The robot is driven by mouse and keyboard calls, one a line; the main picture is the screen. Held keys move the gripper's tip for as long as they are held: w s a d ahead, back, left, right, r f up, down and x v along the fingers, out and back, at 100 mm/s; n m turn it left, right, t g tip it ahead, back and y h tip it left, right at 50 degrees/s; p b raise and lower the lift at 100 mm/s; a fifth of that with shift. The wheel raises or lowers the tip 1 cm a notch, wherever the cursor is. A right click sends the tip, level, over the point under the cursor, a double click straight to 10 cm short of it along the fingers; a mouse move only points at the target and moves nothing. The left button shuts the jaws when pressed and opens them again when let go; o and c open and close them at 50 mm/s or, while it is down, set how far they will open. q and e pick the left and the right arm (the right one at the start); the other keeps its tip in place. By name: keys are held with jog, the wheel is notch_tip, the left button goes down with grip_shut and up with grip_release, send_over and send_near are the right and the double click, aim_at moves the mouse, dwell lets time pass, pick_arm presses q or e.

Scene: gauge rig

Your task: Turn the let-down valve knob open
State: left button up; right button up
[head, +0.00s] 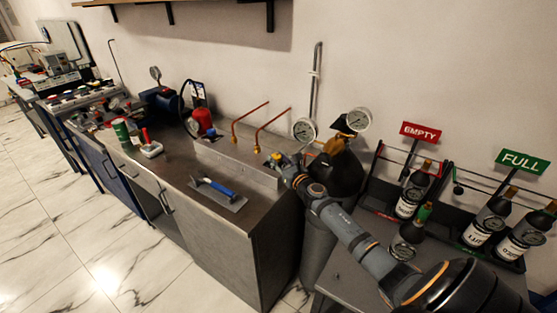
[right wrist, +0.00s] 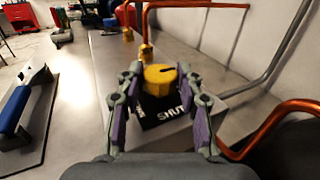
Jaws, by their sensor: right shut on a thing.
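The yellow let-down valve knob (right wrist: 160,77) sits on a block with a black plate (right wrist: 168,113) that bears the word SHUT. The knob has a dark slot mark on its top. My right gripper (right wrist: 161,71) has one finger on each side of the knob and is shut on it. In the head view the knob (head: 277,156) shows small at the tip of my right arm, at the right end of the bench, and my right gripper (head: 284,165) partly covers it. My left gripper is not in view.
A blue-handled trowel (head: 219,190) lies on the bench (head: 180,166). Copper pipes (head: 234,130) and two gauges (head: 304,130) (head: 358,119) stand behind. A large dark cylinder (head: 337,174) is close beside my right arm. Labelled bottles (head: 409,203) stand under EMPTY and FULL signs.

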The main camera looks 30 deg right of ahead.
jog(key=o, duration=1.2)
jog(key=shift+s+f, duration=0.1)
jog(key=shift+s, duration=0.4)
jog(key=s, duration=1.1)
jog(key=shift+a, duration=0.4)
